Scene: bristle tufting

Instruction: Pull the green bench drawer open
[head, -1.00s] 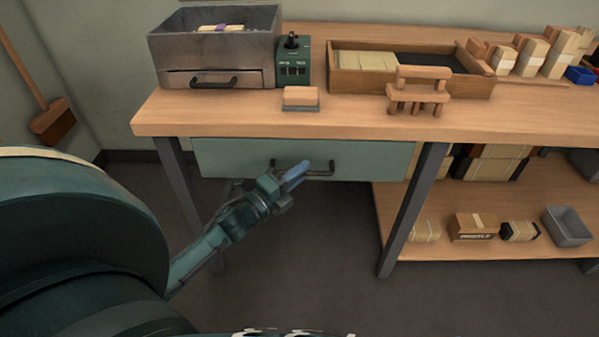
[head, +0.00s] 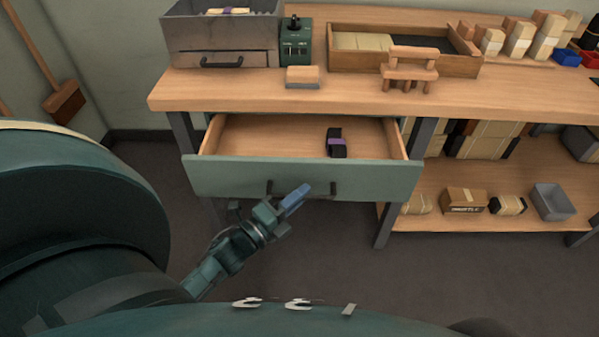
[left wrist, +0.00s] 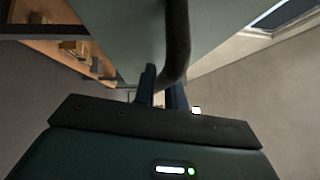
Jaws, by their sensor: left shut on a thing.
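The green bench drawer (head: 235,178) hangs pulled out from under the bench top, its wooden inside showing. A black bundle with a purple band (head: 337,143) stands in it, right of the middle. My left gripper (head: 296,197) is at the dark bar handle (head: 333,188) on the drawer front. In the left wrist view the handle (left wrist: 178,40) passes between the fingers of my left gripper (left wrist: 162,90), which is shut on it. In the head view the gripper hides the middle of the handle. My right gripper is in neither view.
The bench top (head: 225,90) holds a grey metal bin (head: 221,40), a green box (head: 295,50), a wooden tray (head: 400,62) and a brush block (head: 303,76). The lower shelf (head: 430,222) carries cartons at right. The floor before the drawer looks clear.

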